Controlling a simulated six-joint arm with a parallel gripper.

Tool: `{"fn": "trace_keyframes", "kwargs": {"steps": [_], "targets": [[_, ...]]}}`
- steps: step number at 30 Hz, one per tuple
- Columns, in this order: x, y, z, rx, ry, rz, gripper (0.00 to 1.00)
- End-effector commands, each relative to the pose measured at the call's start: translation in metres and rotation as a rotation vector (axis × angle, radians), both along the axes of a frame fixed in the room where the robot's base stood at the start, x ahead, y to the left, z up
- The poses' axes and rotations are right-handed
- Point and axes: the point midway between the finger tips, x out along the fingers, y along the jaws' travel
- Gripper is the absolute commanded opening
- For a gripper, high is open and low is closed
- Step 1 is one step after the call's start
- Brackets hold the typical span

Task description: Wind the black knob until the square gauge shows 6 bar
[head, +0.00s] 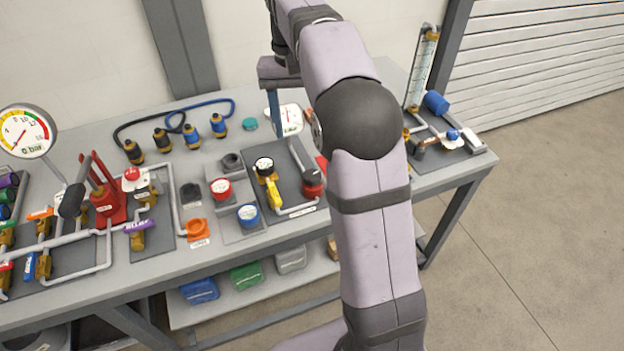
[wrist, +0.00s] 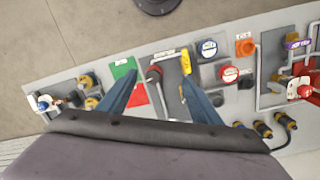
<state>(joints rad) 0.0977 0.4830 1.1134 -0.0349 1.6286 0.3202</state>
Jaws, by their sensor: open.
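The square gauge (head: 291,118) has a white face with red marks and stands at the back of a dark plate (head: 287,185). Its reading is too small to tell. On that plate, at the end of a grey pipe, a knob with a dark top on a red body (head: 312,180) stands beside my arm; it looks like the black knob, but I cannot be certain.
A yellow lever (head: 272,190) is on the same plate. To the left are a red cap (head: 221,188), a blue cap (head: 248,214) and a dark round part (head: 233,160). A round gauge (head: 25,131) stands far left. A clear tube (head: 422,70) stands at right.

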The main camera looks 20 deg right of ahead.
Motion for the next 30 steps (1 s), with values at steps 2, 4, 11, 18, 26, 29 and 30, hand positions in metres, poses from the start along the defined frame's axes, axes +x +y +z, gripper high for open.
{"fn": "trace_keyframes", "kwargs": {"steps": [2,4,11,18,26,29,30], "targets": [[-0.012,-0.004,-0.016,-0.032,-0.009,-0.004,0.58],[-0.021,-0.009,-0.031,-0.062,-0.021,-0.011,0.58],[-0.049,-0.028,-0.103,-0.153,-0.054,-0.021,0.58],[-0.034,-0.035,-0.16,-0.191,-0.23,-0.029,0.58],[0.015,-0.031,-0.149,-0.164,-0.434,-0.085,0.58],[0.016,-0.031,-0.148,-0.16,-0.439,-0.106,0.58],[0.016,-0.031,-0.149,-0.16,-0.439,-0.108,0.58]]}}
